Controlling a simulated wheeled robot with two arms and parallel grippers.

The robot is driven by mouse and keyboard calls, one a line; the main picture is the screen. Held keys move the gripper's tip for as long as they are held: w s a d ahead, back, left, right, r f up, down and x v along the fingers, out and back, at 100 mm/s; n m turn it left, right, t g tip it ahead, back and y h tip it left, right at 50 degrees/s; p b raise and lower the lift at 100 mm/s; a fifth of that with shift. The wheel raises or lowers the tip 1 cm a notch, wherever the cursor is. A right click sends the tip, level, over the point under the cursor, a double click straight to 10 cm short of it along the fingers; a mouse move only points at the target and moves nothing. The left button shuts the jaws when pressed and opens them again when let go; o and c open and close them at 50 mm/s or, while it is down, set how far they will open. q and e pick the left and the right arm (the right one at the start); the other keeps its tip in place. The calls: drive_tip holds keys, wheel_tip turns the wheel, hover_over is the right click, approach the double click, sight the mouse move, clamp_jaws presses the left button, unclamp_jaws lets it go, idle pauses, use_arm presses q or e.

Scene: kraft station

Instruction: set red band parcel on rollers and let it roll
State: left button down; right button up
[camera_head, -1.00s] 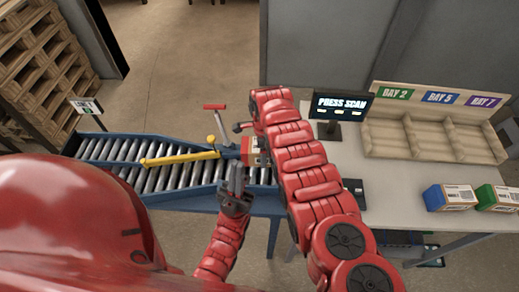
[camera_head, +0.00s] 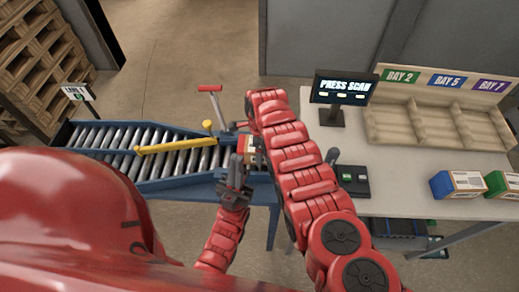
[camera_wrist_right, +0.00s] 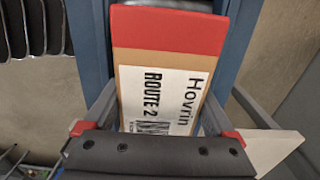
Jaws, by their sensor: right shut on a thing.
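The red band parcel (camera_wrist_right: 165,75) fills the middle of the right wrist view: brown cardboard, a red band at its far end and a white label reading "Hovrin ROUTE 2". My right gripper (camera_wrist_right: 157,112) is shut on it, one finger along each side. In the head view a small part of the parcel (camera_head: 258,158) shows beside my right arm, at the right end of the blue roller conveyor (camera_head: 168,187); the arm hides the rest. I cannot tell whether it touches the rollers. My left gripper (camera_head: 236,180) is just left of the parcel, over the conveyor's near edge; its opening is unclear.
A yellow bar (camera_head: 175,146) crosses the rollers, with a red-handled lever (camera_head: 210,89) behind. A lane sign (camera_head: 77,92) stands at the far left. To the right, a table (camera_head: 400,183) holds a "PRESS SCAN" screen (camera_head: 344,88), a sorting rack (camera_head: 436,118) and blue (camera_head: 456,184) and green boxes.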

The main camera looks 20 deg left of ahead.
drive_tip(key=shift+f, duration=0.15)
drive_tip(key=o, duration=1.5)
drive_tip(key=shift+c, duration=0.2)
drive_tip(key=shift+r+p, duration=0.8)
drive_tip(key=shift+r, duration=0.7)
drive_tip(key=shift+w+r+b, duration=0.1)
drive_tip(key=shift+r+b, duration=0.2)
drive_tip(key=shift+b, duration=0.05)
wheel_tip(320, 180, up, 6)
drive_tip(key=shift+r+b, duration=0.2)
drive_tip(key=shift+b, duration=1)
wheel_tip(320, 180, up, 7)
drive_tip(key=p, duration=0.2)
drive_tip(key=shift+r, duration=0.15)
